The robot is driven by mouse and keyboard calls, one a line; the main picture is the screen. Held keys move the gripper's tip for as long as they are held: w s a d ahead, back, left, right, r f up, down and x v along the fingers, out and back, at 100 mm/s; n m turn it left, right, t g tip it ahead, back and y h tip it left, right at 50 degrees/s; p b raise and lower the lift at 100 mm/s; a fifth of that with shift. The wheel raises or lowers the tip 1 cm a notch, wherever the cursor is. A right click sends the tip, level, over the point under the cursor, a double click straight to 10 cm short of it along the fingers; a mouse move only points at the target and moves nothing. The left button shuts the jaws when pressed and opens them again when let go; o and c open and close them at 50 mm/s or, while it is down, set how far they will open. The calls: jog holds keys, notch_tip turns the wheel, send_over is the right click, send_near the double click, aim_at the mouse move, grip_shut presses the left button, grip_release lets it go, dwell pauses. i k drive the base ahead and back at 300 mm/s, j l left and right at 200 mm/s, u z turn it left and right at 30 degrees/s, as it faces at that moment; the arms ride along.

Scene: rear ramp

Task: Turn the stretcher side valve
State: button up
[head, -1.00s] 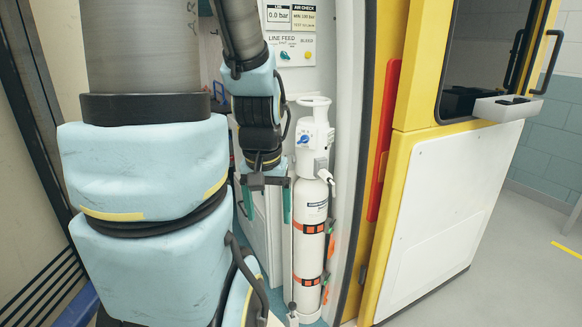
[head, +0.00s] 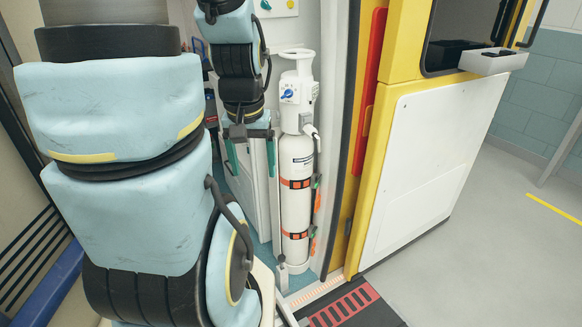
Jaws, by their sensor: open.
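A white cylinder (head: 296,210) with orange-and-black straps stands upright in the vehicle's doorway. Its white head carries a blue knob (head: 288,94). The bottom of a white wall panel shows at the top edge, with part of a teal knob (head: 265,4) and a yellow button (head: 291,4); its labels are out of frame. I cannot tell which knob is the stretcher side valve. My gripper (head: 251,157) points down with its two green fingers apart and empty. In the picture it is left of the cylinder and lower than the blue knob.
A yellow-and-white door (head: 425,165) stands open to the right, with a red strip (head: 370,95) at its edge. A white cabinet (head: 252,185) is behind my gripper. A black-and-red step (head: 345,308) lies below. Clear grey floor (head: 480,255) extends to the right.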

aim_at(275, 115)
jog(key=i+j+u, duration=0.2)
jog(key=u, duration=0.15)
jog(key=i+j+u, duration=0.2)
jog(key=u, duration=0.15)
jog(key=i+j+u, duration=0.1)
jog(key=i+u, duration=0.15)
jog(key=u, duration=0.15)
